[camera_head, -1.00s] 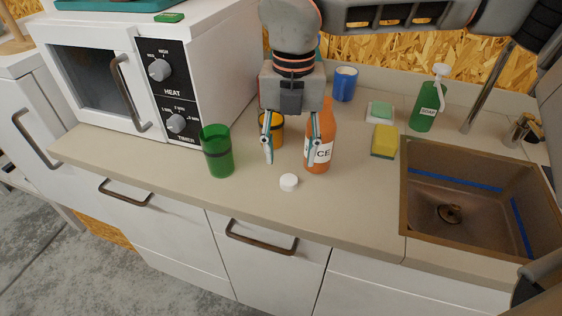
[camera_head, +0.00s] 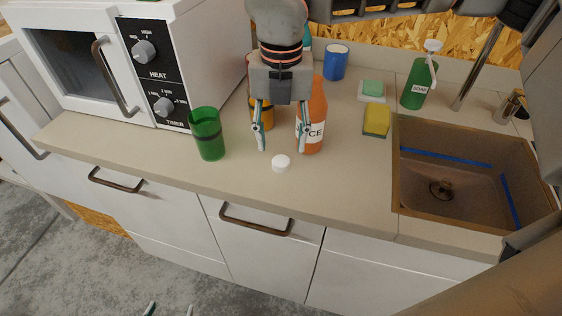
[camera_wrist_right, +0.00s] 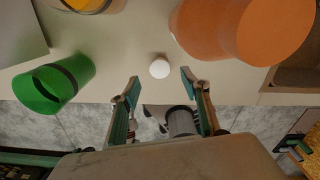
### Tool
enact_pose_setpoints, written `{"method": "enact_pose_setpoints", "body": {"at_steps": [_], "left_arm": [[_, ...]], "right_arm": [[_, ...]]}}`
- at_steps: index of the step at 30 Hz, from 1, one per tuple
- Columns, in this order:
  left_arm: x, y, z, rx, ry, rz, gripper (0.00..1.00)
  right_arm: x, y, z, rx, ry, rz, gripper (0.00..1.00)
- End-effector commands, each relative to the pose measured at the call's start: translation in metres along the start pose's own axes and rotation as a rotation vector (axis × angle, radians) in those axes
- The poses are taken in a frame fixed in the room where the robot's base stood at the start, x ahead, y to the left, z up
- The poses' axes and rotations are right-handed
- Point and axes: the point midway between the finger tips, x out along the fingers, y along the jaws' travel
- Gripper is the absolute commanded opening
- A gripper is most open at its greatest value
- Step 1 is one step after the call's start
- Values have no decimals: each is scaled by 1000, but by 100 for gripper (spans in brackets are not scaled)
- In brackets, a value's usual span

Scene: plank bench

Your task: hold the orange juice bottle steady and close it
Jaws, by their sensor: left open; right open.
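The orange juice bottle (camera_head: 316,112) stands upright on the counter, its white label reading "CE"; the gripper hides part of it in the head view. It looms large at the upper right of the right wrist view (camera_wrist_right: 215,30). A small white cap (camera_head: 281,163) lies on the counter in front of the bottle, also in the right wrist view (camera_wrist_right: 159,68). My right gripper (camera_head: 281,146) is open and empty, pointing down behind the cap, with one finger overlapping the bottle; contact cannot be judged. My left gripper (camera_head: 170,309) shows only its spread fingertips at the bottom edge, empty.
A green cup (camera_head: 208,136) stands left of the cap, and an orange-yellow cup (camera_head: 262,113) behind the right gripper. A microwave (camera_head: 150,85) is at left. A sponge (camera_head: 376,120), a soap bottle (camera_head: 418,85) and a sink (camera_head: 440,190) are at right. The front counter strip is clear.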

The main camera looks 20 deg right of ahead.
Motion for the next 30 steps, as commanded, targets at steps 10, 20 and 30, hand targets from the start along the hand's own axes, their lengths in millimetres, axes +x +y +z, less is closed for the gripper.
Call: {"method": "enact_pose_setpoints", "body": {"at_steps": [10, 20, 30], "left_arm": [[0, 0, -2, 0, 2, -1, 62], [0, 0, -1, -1, 2, -1, 62], [0, 0, -1, -1, 2, -1, 62]], "right_arm": [[34, 0, 0, -1, 2, -2, 46], [52, 0, 0, 0, -1, 1, 46], [52, 0, 0, 0, 0, 0, 18]]}}
